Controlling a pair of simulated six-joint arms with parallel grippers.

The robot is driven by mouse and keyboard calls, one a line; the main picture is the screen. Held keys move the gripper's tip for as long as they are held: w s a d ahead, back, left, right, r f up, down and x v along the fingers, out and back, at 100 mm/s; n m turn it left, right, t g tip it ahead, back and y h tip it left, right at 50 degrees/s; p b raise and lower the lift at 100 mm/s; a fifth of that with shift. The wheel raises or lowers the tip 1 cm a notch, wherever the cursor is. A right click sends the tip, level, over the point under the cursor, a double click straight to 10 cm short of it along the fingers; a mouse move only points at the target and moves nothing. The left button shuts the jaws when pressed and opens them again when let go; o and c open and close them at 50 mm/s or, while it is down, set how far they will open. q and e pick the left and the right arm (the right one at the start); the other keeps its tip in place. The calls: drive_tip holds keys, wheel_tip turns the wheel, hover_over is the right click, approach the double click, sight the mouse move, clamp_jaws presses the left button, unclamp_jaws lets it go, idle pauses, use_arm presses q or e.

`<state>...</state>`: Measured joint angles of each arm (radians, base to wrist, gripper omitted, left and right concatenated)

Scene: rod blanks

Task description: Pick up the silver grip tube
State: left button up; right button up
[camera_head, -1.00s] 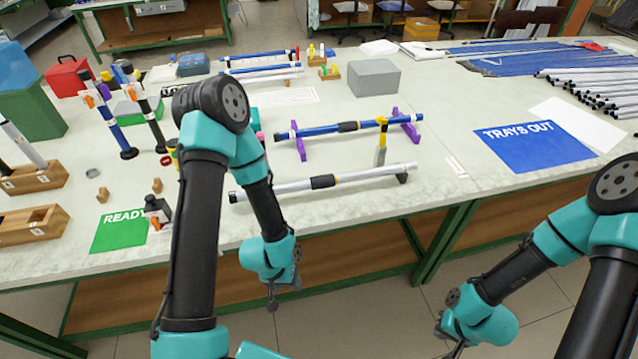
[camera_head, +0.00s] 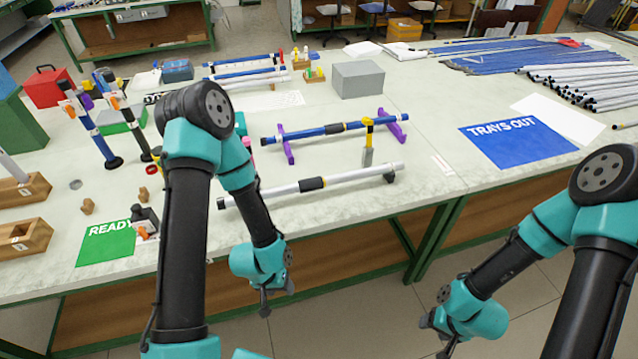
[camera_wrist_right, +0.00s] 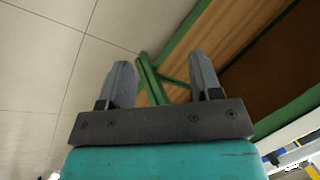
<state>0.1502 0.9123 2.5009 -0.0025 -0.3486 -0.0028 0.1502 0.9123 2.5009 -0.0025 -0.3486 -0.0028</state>
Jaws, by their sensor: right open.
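The silver grip tube (camera_head: 350,177) lies across the near part of the table, with a black grip band at its middle. Its left end is lower in the picture, and its right end rests at a dark support. My left gripper (camera_head: 268,300) hangs in front of the table edge, below the tube and apart from it; its jaws are too small to read. My right gripper (camera_head: 434,335) is over the floor in front of the table, well away from the tube. In the right wrist view my right gripper (camera_wrist_right: 160,85) has its fingers apart with nothing between them.
A blue tube (camera_head: 305,133) lies on purple supports behind the silver one. A yellow-topped grey piece (camera_head: 367,145) stands close behind the silver tube. A grey box (camera_head: 358,80) stands farther back. The blue TRAYS OUT mat (camera_head: 517,142) is bare. A green READY mat (camera_head: 105,240) lies left.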

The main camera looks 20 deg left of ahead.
drive_tip(key=o, duration=0.3)
drive_tip(key=shift+w, duration=0.1)
drive_tip(key=w+a+r+n+t, duration=0.1)
drive_tip(key=w+a+r+n, duration=0.4)
drive_tip(key=w+a+n, duration=0.3)
drive_tip(key=w+a+r+n, duration=0.5)
drive_tip(key=w+a, duration=0.1)
drive_tip(key=w, duration=0.5)
drive_tip(key=w+a+r+n+y, duration=0.1)
drive_tip(key=w+a+r+n, duration=0.1)
drive_tip(key=a+r+n, duration=0.5)
drive_tip(key=w+a+r+n+y, duration=0.1)
drive_tip(key=w+a+r+n, duration=0.2)
drive_tip(key=a+r+n, duration=0.4)
drive_tip(key=a+r, duration=0.7)
drive_tip(key=a, duration=0.1)
drive_tip(key=shift+w+a+y, duration=0.2)
drive_tip(key=shift+w+y, duration=0.1)
